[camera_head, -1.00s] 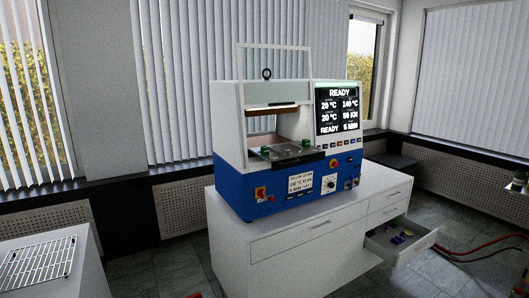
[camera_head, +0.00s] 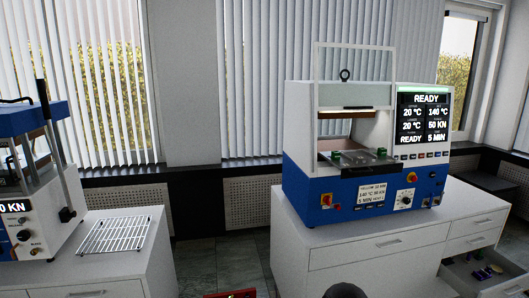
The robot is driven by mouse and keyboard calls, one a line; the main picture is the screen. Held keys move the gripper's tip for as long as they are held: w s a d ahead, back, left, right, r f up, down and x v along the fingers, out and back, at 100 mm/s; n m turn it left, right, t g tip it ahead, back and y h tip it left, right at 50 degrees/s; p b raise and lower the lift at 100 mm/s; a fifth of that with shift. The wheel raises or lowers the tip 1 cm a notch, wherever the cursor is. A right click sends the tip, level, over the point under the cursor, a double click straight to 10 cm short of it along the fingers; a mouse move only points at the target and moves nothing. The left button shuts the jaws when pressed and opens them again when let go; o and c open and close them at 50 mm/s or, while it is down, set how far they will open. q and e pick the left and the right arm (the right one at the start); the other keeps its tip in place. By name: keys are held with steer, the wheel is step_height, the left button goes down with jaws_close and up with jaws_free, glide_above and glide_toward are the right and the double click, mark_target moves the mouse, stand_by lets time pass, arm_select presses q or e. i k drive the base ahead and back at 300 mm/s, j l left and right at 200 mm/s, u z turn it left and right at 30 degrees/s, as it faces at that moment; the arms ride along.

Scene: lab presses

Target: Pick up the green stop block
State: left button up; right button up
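Two small green blocks sit in the open bay of the blue and white press (camera_head: 300,175). The left green block (camera_head: 335,155) is near the bay's left side and the right green block (camera_head: 381,153) is on its right. Small coloured pieces, purple and yellow among them, lie in the open drawer (camera_head: 500,286) at the lower right; they are too small to tell whether one is a green block. Neither of my grippers is in view.
The press stands on a white cabinet (camera_head: 380,250). Its screen (camera_head: 424,117) reads READY. At the left, a second press (camera_head: 40,190) and a wire rack (camera_head: 115,236) stand on another white cabinet. Open floor (camera_head: 215,265) lies between the cabinets.

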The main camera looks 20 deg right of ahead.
mark_target(335, 154)
steer(key=i+l+u, duration=0.1)
steer(key=l+u, duration=0.2)
steer(key=l, duration=0.25)
steer(key=l+u, duration=0.25)
steer(key=l, duration=0.3)
steer(key=l+u, duration=0.3)
steer(key=l, duration=0.25)
steer(key=k+l+u, duration=0.1)
steer(key=l+u, duration=0.2)
steer(key=l, duration=0.2)
steer(key=k+l+u, duration=0.25)
steer(key=l, duration=0.3)
steer(key=i, duration=0.1)
